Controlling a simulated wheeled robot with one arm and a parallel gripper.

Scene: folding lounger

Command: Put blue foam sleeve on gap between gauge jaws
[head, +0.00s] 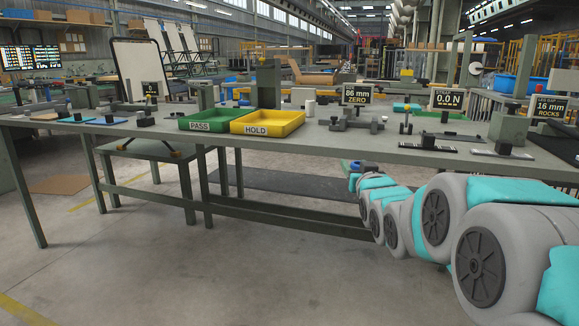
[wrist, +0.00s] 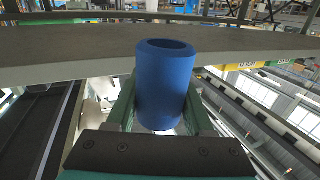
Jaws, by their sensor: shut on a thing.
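The blue foam sleeve (wrist: 166,85) is a short hollow cylinder, seen close up in the wrist view with its open end toward the top. My gripper (wrist: 163,112) is shut on it, with one green finger on each side. In the head view my gripper (head: 360,168) is low, just below the table's front edge, and little of the sleeve can be made out there. The gauge (head: 352,124) stands on the table behind the edge, in front of a display (head: 356,95) reading 86 mm ZERO. Its blocks are small, and the exact gap between jaws is hard to make out.
The long grey table (head: 310,147) lies above my gripper, and its edge also crosses the wrist view (wrist: 70,52). A green PASS tray (head: 203,125) and a yellow HOLD tray (head: 268,129) stand left of the gauge. Black fixtures (head: 430,143) stand to the right.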

